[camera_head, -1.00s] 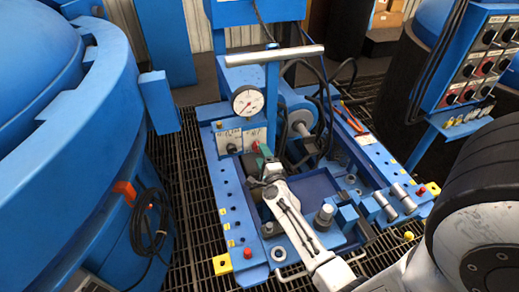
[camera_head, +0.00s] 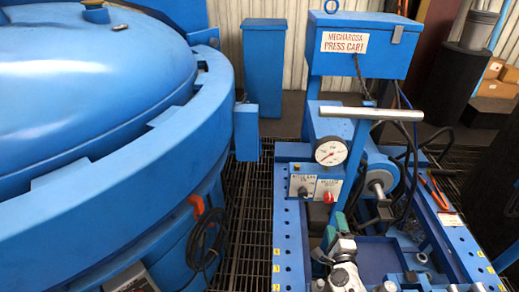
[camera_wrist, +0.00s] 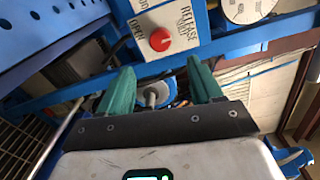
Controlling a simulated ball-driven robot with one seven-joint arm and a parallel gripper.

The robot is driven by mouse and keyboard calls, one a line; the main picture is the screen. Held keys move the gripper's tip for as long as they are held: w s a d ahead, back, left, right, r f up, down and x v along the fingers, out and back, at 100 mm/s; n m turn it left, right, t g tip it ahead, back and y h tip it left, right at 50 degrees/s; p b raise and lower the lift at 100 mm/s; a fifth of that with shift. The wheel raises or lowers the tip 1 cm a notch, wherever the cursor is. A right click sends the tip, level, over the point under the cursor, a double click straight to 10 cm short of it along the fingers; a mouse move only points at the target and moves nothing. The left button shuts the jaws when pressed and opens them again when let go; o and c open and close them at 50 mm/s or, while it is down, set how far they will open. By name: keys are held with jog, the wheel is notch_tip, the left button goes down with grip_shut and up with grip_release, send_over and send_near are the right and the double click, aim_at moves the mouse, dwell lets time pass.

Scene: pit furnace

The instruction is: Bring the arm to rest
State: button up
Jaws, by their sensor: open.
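My gripper (camera_head: 335,229) is low in the head view, in front of the blue press cart's panel. Its two green fingers stand apart in the wrist view (camera_wrist: 159,78), with nothing held between them. A grey rod end (camera_wrist: 152,94) shows between the fingers, and it looks to be beyond them. The red knob (camera_head: 329,197) is on the panel above the gripper. It also shows in the wrist view (camera_wrist: 160,39), beyond the fingertips and apart from them. Most of my arm is below the head view's edge.
The press cart (camera_head: 287,240) carries a dial gauge (camera_head: 330,152), a grey crossbar (camera_head: 372,114) and black hoses close to my gripper. A large blue round vessel (camera_head: 110,200) fills the left. Orange-handled pliers (camera_head: 434,190) lie on the cart's right side. Floor grating shows between vessel and cart.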

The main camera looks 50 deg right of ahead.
jog(key=w+a+r+n+t+y, duration=0.1)
jog(key=w+a+n+t+y, duration=0.2)
jog(key=w+a+n+y, duration=0.65)
jog(key=s+a+n+g+y, duration=0.3)
jog(key=a+n+y, duration=0.2)
jog(key=a+n, duration=0.65)
jog(key=s+a+r+n+g, duration=0.1)
jog(key=s+a+n+g, duration=0.2)
jog(key=s, duration=0.5)
jog(key=s+a+n+g+h, duration=0.1)
jog(key=s+a+n+g, duration=0.2)
jog(key=s+n+g, duration=0.2)
jog(key=s+g, duration=0.2)
jog(key=s, duration=0.1)
jog(key=shift+s+a+r+g, duration=0.15)
jog(key=shift+s+r+g, duration=0.15)
jog(key=shift+r, duration=0.1)
jog(key=shift+h, duration=0.25)
